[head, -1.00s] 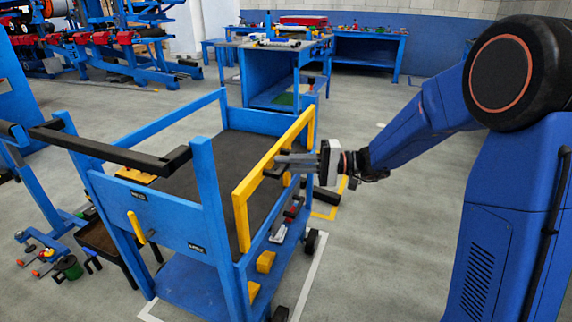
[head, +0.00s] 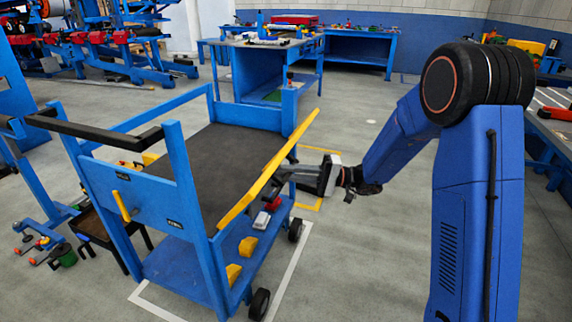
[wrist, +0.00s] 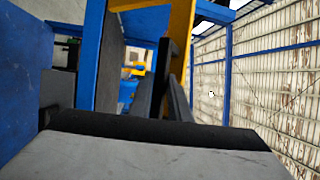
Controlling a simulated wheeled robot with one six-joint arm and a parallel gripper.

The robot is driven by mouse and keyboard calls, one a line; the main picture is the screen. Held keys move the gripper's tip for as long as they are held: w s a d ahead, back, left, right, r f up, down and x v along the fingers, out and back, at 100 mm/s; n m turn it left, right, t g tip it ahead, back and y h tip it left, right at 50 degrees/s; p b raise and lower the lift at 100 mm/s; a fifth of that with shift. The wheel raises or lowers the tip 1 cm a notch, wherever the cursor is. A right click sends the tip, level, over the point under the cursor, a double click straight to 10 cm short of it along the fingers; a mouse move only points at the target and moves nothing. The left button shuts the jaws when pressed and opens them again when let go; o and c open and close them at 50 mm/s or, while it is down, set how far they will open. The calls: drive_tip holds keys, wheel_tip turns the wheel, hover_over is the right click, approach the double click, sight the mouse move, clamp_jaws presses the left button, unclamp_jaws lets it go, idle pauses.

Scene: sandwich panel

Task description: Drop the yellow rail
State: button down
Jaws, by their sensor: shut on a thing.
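The yellow rail (head: 262,180) runs along the right side of the blue cart (head: 150,205). It leans outward from the cart and looks nearly flat, edge-on to the head camera. My gripper (head: 280,176) is at the rail's outer side, near its middle, with its jaws shut on it. In the wrist view the yellow rail (wrist: 181,28) rises at the top, beyond the dark fingers (wrist: 163,95). The exact contact is partly hidden there.
The cart's dark deck (head: 215,160) is empty. Yellow blocks (head: 247,246) and a red item (head: 262,220) lie on its lower shelf. A blue workbench (head: 262,65) stands behind.

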drive_tip(key=s+d+f+n+y, duration=0.1)
drive_tip(key=d+f, duration=0.3)
drive_tip(key=f, duration=0.5)
drive_tip(key=shift+s+f+g+y, duration=0.2)
drive_tip(key=shift+f+g+y, duration=0.1)
drive_tip(key=shift+y, duration=0.6)
drive_tip(key=shift+n, duration=0.3)
drive_tip(key=c, duration=1.8)
unclamp_jaws()
drive_tip(key=shift+a, duration=0.15)
drive_tip(key=shift+o, duration=0.2)
drive_tip(key=v, duration=1.7)
drive_tip(key=shift+d, duration=0.2)
